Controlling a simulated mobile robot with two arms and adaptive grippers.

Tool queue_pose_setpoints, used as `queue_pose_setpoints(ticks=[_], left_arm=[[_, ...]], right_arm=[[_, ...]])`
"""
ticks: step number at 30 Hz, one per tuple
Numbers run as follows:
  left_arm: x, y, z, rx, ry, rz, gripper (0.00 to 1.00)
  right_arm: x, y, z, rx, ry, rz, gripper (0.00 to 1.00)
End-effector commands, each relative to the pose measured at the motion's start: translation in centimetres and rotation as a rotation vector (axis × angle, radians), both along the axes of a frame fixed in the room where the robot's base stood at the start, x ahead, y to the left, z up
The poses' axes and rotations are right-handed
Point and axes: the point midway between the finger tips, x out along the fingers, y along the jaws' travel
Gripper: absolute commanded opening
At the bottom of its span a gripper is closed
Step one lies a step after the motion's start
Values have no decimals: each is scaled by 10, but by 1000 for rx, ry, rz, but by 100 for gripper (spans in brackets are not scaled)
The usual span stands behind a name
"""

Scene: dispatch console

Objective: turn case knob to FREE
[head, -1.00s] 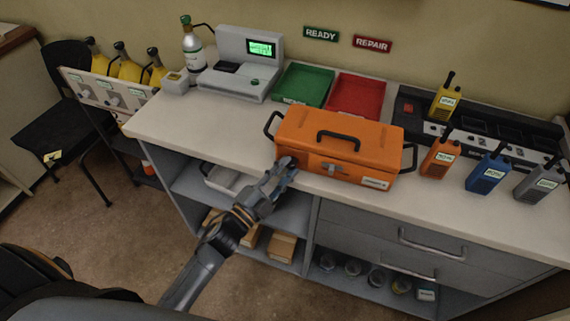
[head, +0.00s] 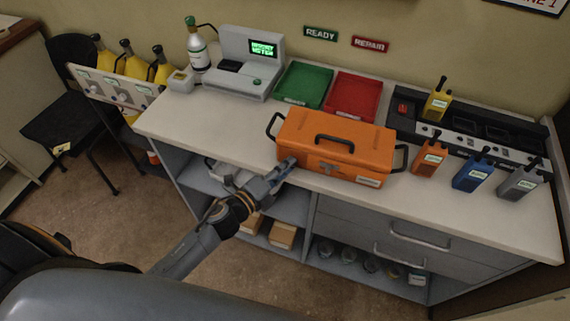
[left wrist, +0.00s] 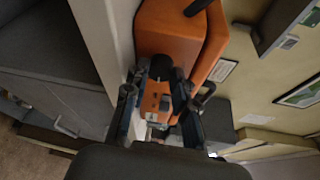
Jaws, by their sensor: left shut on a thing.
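The orange case (head: 335,145) stands on the white counter, with a dark handle on its lid and a grey latch on its front. My left gripper (head: 284,168) is at the left end of the case's front face, where it hides the case knob in the head view. In the left wrist view, my left gripper (left wrist: 163,82) has its fingers on both sides of the dark case knob (left wrist: 162,68) and is shut on it. The knob's marks cannot be read. My right gripper is not in view.
The counter (head: 225,145) is clear left of the case. Green (head: 304,84) and red (head: 353,96) trays lie behind it. Orange (head: 429,157), blue (head: 473,174) and grey (head: 519,182) radios stand to the right, and a yellow radio (head: 437,104) sits in the charger.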

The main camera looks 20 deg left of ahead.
Motion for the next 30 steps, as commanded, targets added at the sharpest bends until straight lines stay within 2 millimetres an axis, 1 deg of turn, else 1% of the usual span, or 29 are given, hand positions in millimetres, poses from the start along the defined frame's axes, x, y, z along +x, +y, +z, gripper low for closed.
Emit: queue_pose_setpoints(ticks=[4, 17, 18, 21, 30], left_arm=[[0, 0, -1, 25, 2, -1, 0], [0, 0, -1, 32, 1, 0, 0], [0, 0, -1, 32, 1, 0, 32], [0, 0, -1, 31, 2, 0, 49], [-1, 0, -1, 30, 2, 0, 49]], right_arm=[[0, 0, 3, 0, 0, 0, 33], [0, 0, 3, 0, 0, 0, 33], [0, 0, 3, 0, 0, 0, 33], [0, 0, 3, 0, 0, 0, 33], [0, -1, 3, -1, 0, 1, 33]])
